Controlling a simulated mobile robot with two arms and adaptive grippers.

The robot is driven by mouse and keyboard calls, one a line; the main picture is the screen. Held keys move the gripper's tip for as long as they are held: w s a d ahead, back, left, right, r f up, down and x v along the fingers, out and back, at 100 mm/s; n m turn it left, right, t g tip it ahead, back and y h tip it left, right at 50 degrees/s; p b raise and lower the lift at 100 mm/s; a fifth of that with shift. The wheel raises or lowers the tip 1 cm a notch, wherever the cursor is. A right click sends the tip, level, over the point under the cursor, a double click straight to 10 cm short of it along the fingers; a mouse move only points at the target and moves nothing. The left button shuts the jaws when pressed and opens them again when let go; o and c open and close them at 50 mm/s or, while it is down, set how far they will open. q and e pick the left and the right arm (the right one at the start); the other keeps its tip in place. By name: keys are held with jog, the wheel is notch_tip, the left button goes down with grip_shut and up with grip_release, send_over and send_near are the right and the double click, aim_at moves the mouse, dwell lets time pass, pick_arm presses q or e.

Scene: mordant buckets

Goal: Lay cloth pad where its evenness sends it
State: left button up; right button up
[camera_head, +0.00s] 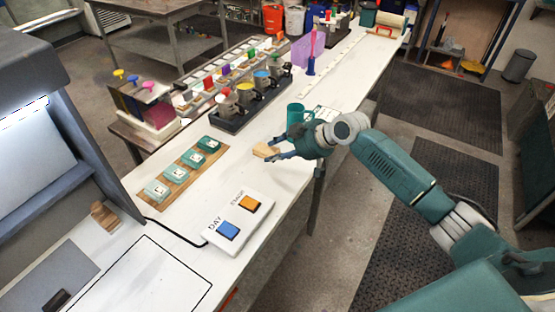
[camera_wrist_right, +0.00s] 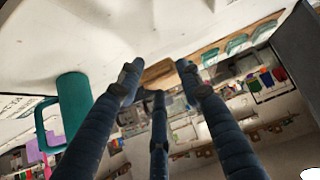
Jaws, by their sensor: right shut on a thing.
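My right gripper (camera_head: 274,149) is shut on a small tan, block-shaped piece (camera_head: 263,151), which looks like the cloth pad. It holds the piece above the white bench, near the front edge. In the right wrist view the tan piece (camera_wrist_right: 158,71) shows between the fingertips; its surface evenness is too small to tell. A white box (camera_head: 238,222) with a blue button (camera_head: 228,230) marked DAY and an orange button (camera_head: 250,203) lies on the bench, nearer than the gripper. An outlined empty rectangle (camera_head: 145,285) is at the near end. My left gripper is not in view.
A wooden tray (camera_head: 178,189) with several teal-and-white blocks lies left of the gripper. A dark tray (camera_head: 235,122) of small buckets stands behind it. A teal mug (camera_head: 295,113) is close behind the gripper. A brown block (camera_head: 104,215) stands near the grey cabinet.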

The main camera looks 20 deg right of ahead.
notch_tip(320, 180, down, 4)
jog(key=shift+f+p, duration=0.1)
jog(key=shift+p, duration=0.35)
jog(key=shift+f, duration=0.1)
jog(key=shift+f, duration=0.1)
jog(key=shift+f+b, duration=0.55)
jog(key=shift+b, duration=0.05)
jog(key=o, duration=0.9)
jog(key=shift+r, duration=0.1)
